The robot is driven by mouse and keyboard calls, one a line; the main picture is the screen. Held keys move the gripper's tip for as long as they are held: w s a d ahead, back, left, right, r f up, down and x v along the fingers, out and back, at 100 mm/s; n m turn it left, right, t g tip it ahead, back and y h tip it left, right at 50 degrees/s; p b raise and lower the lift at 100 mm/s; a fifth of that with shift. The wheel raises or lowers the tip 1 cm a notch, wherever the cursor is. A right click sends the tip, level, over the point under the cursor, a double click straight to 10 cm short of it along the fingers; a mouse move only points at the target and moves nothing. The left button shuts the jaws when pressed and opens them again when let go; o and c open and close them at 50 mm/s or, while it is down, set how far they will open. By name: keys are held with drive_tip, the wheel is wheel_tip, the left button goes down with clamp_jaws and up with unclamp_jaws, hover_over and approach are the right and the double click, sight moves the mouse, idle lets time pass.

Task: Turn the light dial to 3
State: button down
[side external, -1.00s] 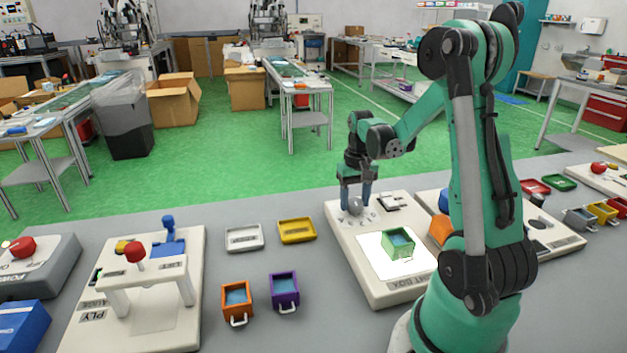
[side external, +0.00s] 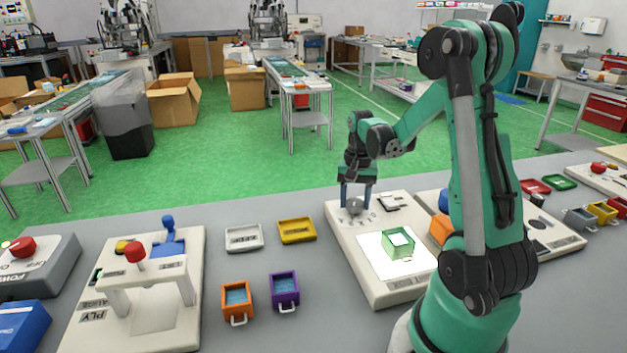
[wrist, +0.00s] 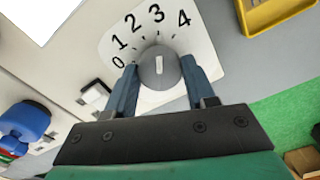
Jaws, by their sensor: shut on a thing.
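The light dial (wrist: 152,78) is a round grey knob with a white pointer mark. It sits on a white scale plate (wrist: 203,50) numbered 0 to 4. In the wrist view the mark points at about the 3. My gripper (wrist: 159,66) is shut on the dial, one blue finger on each side. In the side view my gripper (side external: 356,207) reaches down to the dial at the back left of the white light box (side external: 344,239).
Yellow (side external: 296,230) and white (side external: 244,238) trays lie left of the light box. Orange (side external: 236,302) and purple (side external: 284,291) bins stand in front of them. A press fixture (side external: 150,312) is farther left. An orange block (side external: 440,231) is on the right.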

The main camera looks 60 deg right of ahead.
sight(355, 201)
drive_tip(key=shift+c, duration=1.4)
unclamp_jaws()
drive_tip(key=shift+r, duration=2.8)
drive_tip(key=w+a+r+n+t, duration=0.1)
drive_tip(key=a+r+n+t, duration=0.1)
drive_tip(key=a+n, duration=0.4)
drive_tip(key=w+a+r+n+t, duration=0.1)
drive_tip(key=a+n+t, duration=0.4)
drive_tip(key=a, duration=1.2)
drive_tip(key=n, duration=0.2)
drive_tip(key=shift+w+r+n, duration=0.25)
drive_tip(key=shift+r+n, duration=0.05)
drive_tip(key=shift+r, duration=0.05)
drive_tip(key=shift+a, duration=0.1)
